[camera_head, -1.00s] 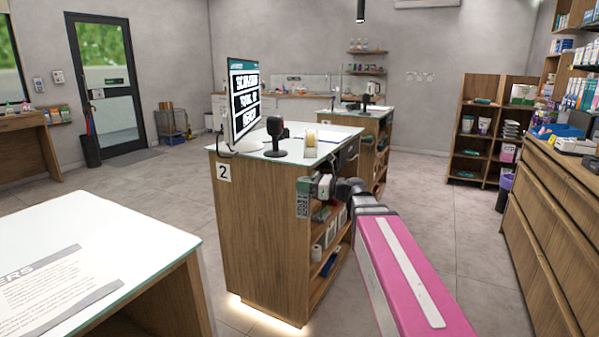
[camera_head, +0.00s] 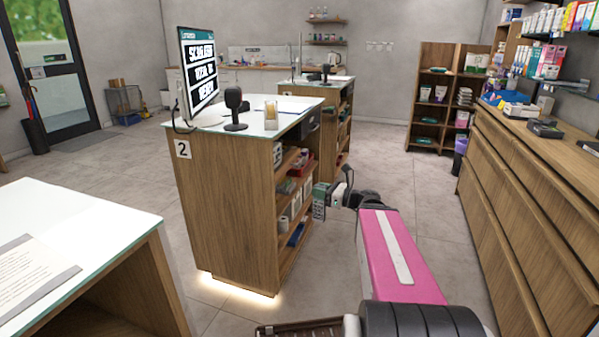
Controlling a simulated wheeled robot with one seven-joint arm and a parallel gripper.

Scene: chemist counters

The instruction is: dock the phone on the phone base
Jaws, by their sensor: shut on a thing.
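My gripper (camera_head: 334,193) is at the end of my pink arm, in front of the right side of the counter marked 2. It is shut on a small grey-green thing with a button-like grid, which looks like the phone (camera_head: 319,203). The phone hangs roughly upright in the air, with the counter's side shelves behind it. I cannot make out the phone base for certain. A dark device (camera_head: 545,129) lies on the right wooden counter, but it is too small to tell what it is.
A white-topped counter (camera_head: 75,215) is at front left. Wooden drawers (camera_head: 520,180) line the right. The floor between is clear.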

